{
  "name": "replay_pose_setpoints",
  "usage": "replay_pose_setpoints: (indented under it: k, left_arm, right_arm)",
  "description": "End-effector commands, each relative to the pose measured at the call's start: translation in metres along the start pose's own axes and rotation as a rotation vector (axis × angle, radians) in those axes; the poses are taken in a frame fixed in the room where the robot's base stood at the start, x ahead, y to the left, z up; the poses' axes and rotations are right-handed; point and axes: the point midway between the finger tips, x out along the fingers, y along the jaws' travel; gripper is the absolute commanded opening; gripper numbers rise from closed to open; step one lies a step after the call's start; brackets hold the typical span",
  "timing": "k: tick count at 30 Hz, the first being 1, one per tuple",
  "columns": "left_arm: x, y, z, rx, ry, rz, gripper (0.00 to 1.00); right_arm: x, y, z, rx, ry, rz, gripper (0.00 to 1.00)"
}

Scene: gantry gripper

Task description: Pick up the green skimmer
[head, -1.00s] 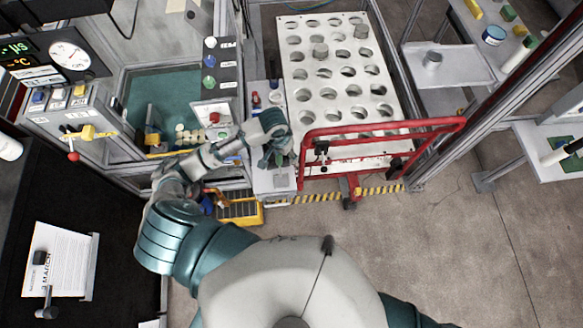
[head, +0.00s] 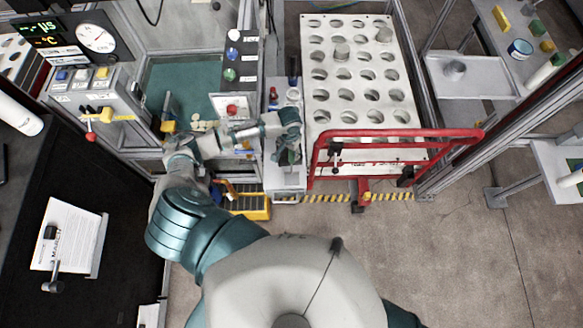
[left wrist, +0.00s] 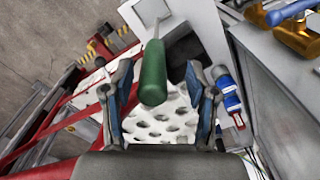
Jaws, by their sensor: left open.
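The green skimmer (left wrist: 153,72) shows in the left wrist view as a thick green handle with a thin rod leading up to a pale square end. My left gripper (left wrist: 160,95) is open, with one finger on each side of the handle and visible gaps between. In that view the handle's near end lies between the fingers; I cannot tell its depth exactly. In the head view my left gripper (head: 288,150) is over the narrow grey ledge, left of the red frame, and mostly hides the skimmer. My right gripper is not in view.
The red tubular frame (head: 393,133) stands close right of the gripper, before a white perforated plate (head: 345,100). A blue bottle (left wrist: 228,92) stands close by in the wrist view. A panel with buttons (head: 234,105) is at left.

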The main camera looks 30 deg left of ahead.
Motion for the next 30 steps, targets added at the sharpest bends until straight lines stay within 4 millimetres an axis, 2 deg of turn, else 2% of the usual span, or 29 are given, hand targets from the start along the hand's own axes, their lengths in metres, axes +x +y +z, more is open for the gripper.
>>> replay_pose_setpoints:
  k: [12,20,27,30]
  left_arm:
    - [0.051,0.005,-0.004,0.001,0.001,-0.002,0.58]
    - [0.053,0.003,-0.004,0.002,0.001,-0.001,0.58]
    - [0.053,0.003,-0.004,0.002,0.001,-0.001,0.0]
    - [0.053,0.003,-0.004,0.002,0.002,-0.001,0.0]
  right_arm:
    - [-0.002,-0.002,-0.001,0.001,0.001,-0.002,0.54]
    - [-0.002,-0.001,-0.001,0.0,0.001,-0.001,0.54]
    - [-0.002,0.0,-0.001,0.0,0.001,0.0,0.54]
    - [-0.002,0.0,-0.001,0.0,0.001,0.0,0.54]
